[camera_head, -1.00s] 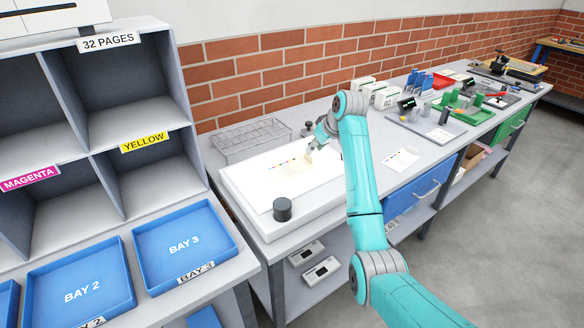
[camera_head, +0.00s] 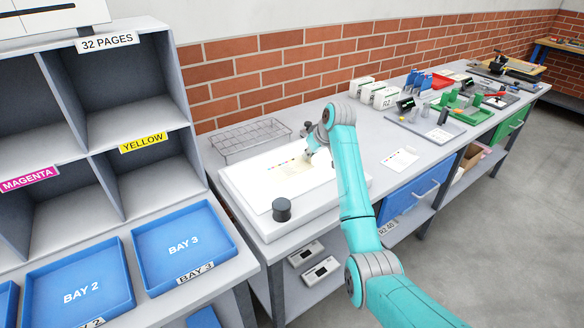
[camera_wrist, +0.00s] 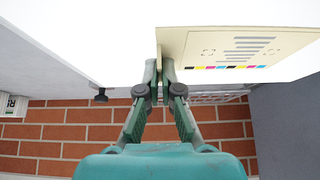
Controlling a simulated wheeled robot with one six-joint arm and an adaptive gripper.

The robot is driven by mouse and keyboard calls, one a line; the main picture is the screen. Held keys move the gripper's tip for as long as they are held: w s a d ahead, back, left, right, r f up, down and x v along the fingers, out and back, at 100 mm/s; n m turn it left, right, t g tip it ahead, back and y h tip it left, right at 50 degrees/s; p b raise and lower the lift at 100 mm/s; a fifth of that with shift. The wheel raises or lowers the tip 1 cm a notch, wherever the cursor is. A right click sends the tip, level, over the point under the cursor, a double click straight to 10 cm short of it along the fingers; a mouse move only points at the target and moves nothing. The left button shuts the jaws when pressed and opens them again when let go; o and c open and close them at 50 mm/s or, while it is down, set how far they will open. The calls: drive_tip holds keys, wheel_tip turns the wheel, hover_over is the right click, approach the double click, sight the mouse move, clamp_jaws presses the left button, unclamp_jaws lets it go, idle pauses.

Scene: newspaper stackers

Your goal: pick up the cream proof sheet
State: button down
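The cream proof sheet (camera_head: 292,168), with a row of small colour patches, is over the white light-table-like slab (camera_head: 247,189) in the head view. In the wrist view the cream sheet (camera_wrist: 240,48) shows grey lines, corner marks and colour patches along its lower edge. My gripper (camera_wrist: 159,66) has its fingers close together with the sheet's left edge between the tips. That edge looks bent up into a narrow tan flap. In the head view my gripper (camera_head: 310,152) is small and partly hidden by my arm; I cannot tell the sheet's height above the slab.
A dark round knob or weight (camera_head: 281,209) stands on the slab's front corner. A wire rack (camera_head: 251,140) lies behind. A white card (camera_head: 400,158) lies on the bench to the right. Blue trays (camera_head: 185,245) and shelves stand at left.

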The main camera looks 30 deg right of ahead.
wheel_tip(320, 180, up, 10)
idle(0.6)
